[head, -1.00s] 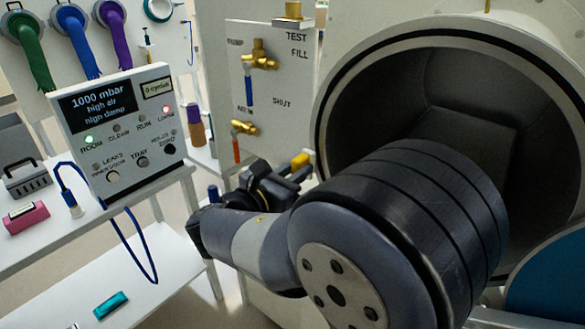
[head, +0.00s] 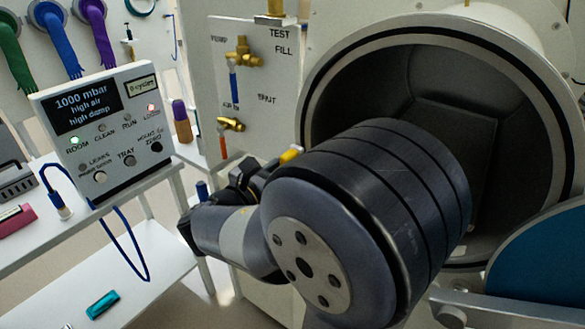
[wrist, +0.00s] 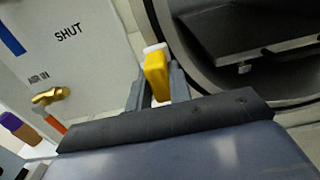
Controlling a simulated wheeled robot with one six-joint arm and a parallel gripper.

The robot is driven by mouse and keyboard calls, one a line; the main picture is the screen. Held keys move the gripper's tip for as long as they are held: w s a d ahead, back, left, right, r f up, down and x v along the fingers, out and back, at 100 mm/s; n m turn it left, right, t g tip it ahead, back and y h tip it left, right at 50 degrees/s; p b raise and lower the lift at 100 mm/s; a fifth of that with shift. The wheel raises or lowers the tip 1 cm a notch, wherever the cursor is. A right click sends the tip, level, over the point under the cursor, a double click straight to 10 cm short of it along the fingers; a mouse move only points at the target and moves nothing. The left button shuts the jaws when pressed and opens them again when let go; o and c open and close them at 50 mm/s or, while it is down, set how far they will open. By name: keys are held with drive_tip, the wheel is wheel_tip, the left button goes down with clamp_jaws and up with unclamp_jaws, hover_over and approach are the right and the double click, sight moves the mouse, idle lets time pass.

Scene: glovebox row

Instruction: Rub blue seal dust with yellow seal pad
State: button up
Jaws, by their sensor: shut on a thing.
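My gripper (wrist: 158,88) is shut on the yellow seal pad (wrist: 156,75), a yellow block with a white end, in the wrist view. In the head view the pad (head: 291,154) shows as a small yellow piece past my arm, and my gripper (head: 262,172) is partly hidden behind it. The pad is in front of the panel, near the left rim of the round chamber opening (head: 309,95). A blue disc (head: 545,265), partly cut off, shows at the lower right of the head view. I cannot make out blue dust on any seal.
A control box (head: 104,130) reading 1000 mbar stands on the white bench at left. A valve panel (head: 262,95) with brass valves is beside the chamber. A dark tray (wrist: 262,35) lies inside the opening. A teal block (head: 102,304) lies on the lower shelf.

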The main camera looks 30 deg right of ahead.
drive_tip(key=shift+w+a, duration=0.15)
drive_tip(key=shift+w, duration=0.45)
drive_tip(key=shift+a, duration=0.1)
drive_tip(key=shift+w+a, duration=0.1)
drive_tip(key=shift+a, duration=0.05)
drive_tip(key=shift+p+v, duration=0.7)
drive_tip(key=shift+v, duration=1.95)
drive_tip(key=p+v, duration=0.1)
drive_tip(key=v, duration=0.2)
